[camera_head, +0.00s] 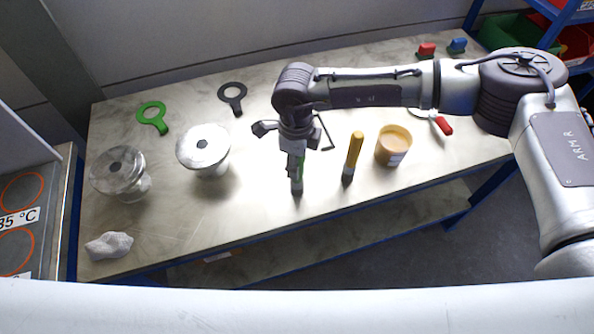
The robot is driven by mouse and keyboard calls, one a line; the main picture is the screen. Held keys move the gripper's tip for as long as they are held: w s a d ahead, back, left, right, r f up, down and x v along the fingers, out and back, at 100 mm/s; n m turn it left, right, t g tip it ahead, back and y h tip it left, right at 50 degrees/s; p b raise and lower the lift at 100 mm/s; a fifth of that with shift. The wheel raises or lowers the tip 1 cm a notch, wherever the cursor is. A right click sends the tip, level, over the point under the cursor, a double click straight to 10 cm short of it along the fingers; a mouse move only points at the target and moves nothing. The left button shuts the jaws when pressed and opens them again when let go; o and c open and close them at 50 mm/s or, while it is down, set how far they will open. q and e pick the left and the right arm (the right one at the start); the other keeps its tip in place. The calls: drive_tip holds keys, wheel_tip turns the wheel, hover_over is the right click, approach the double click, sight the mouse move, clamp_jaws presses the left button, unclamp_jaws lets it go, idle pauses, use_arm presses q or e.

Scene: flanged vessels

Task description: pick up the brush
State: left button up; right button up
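A tool with a green handle (300,166) and a dark lower end stands upright on the workbench; it may be a brush. My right gripper (296,158) points down directly over it and hides most of its handle. Whether the fingers are closed on the handle or only around it cannot be told. A similar upright tool with a yellow handle (355,151) and dark lower end stands just to the right; it may also be a brush. My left gripper is not in view.
Two flanged vessels (204,148) (118,171), a crumpled cloth (109,245), a green ring tool (153,117) and a black one (233,97) lie left. A red-handled tool (443,125) lies right.

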drive_tip(key=c, duration=0.5)
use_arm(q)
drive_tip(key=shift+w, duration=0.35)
use_arm(e)
clamp_jaws()
